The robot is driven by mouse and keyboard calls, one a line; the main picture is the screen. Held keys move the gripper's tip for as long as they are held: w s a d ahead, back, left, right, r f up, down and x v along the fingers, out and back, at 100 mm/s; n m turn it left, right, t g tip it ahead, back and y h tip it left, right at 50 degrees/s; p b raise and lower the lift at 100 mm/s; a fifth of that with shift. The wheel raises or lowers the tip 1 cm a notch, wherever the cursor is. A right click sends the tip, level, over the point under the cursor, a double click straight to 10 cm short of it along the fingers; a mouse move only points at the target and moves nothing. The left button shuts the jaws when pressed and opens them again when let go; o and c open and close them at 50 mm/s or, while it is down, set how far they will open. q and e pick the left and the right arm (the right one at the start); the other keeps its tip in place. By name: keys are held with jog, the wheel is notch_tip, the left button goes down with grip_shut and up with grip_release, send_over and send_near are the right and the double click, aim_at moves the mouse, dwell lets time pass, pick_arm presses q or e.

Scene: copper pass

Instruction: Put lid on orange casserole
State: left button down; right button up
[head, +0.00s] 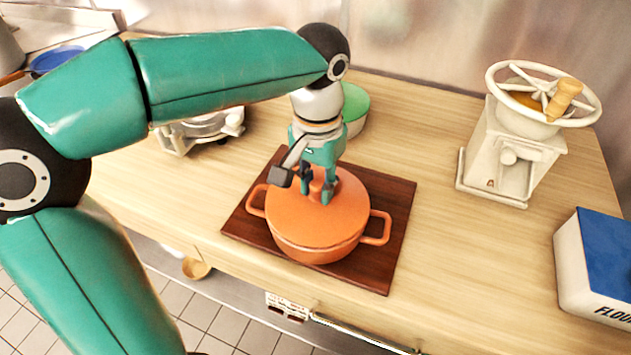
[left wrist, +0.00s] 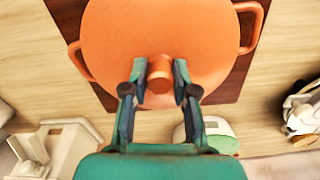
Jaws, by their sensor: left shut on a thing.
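The orange casserole (head: 314,247) stands on a dark wooden board (head: 392,235) on the counter, its two handles at left and right. The orange lid (head: 340,215) lies over the pot's top and looks seated on it. My left gripper (head: 324,195) reaches down from above and is shut on the lid's knob. In the left wrist view the knob (left wrist: 160,78) is between the fingers, with the lid (left wrist: 150,30) beneath. The fingers hide part of the knob in the head view. My right gripper is not in view.
A cream grinder (head: 510,150) with a wheel stands at the right, and a blue-topped flour box (head: 590,265) at the right edge. A green-topped container (head: 355,105) is close behind my gripper. A metal device (head: 200,130) stands back left.

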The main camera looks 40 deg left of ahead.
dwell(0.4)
pick_arm(q)
jog(key=c, duration=0.8)
grip_release()
jog(key=o, duration=0.6)
jog(key=shift+r+p, duration=3.3)
jog(key=shift+r, duration=0.2)
grip_shut()
